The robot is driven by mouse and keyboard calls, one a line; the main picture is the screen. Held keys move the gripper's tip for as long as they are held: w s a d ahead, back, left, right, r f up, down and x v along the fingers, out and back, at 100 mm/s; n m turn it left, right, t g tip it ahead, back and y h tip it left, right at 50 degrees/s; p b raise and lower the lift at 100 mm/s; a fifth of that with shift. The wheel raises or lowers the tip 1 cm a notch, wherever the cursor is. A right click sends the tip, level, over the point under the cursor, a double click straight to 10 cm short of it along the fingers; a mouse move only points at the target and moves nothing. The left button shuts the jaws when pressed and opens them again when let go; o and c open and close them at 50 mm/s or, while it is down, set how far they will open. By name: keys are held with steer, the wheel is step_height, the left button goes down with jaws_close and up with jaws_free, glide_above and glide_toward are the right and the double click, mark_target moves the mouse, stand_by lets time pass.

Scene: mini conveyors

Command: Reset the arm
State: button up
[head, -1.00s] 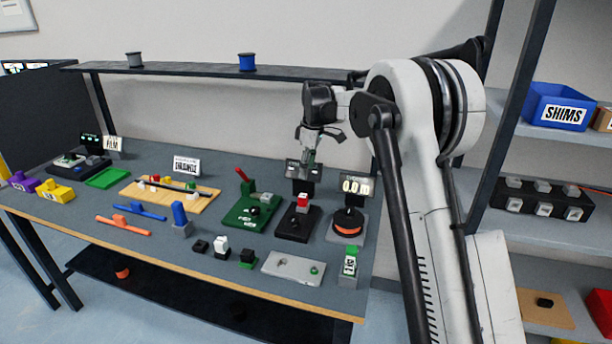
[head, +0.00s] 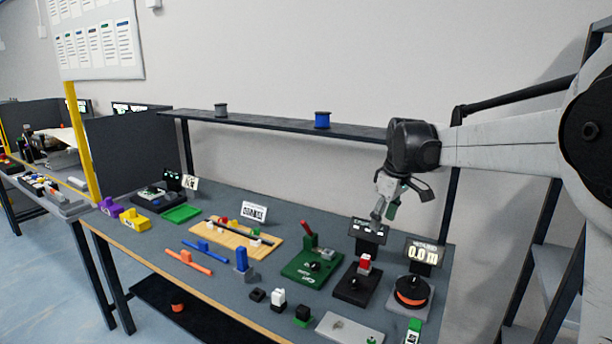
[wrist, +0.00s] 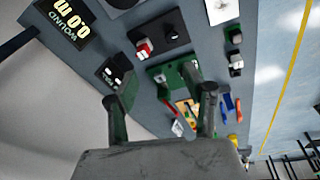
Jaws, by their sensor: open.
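My gripper (head: 387,205) hangs above the back right part of the grey workbench (head: 215,275), in front of the shelf. Its fingers are spread apart and nothing is between them. In the wrist view my gripper (wrist: 165,100) also shows two parted fingers, with the green fixture (wrist: 172,75) on the bench beyond them. The gripper touches nothing that I can see.
Below the gripper stand a small display (head: 369,231), a black fixture with a red-topped block (head: 357,282) and an orange spool (head: 411,292) by a "0.0 m" display (head: 424,253). The shelf (head: 280,127) bears a blue spool (head: 322,120) and a grey spool (head: 221,110).

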steer(key=s+r+m+t, duration=0.1)
steer(key=s+r+m, duration=0.15)
steer(key=s, duration=0.75)
steer(key=s+f+m+t, duration=0.2)
steer(key=s+f+m, duration=0.1)
steer(key=s, duration=1)
steer(key=s+f+m+t, duration=0.1)
steer(key=s+f+m, duration=0.2)
steer(key=s, duration=1)
steer(key=shift+s+a+f+t+h, duration=0.2)
steer(key=shift+a+f+t+h, duration=0.1)
steer(key=shift+t+h, duration=0.1)
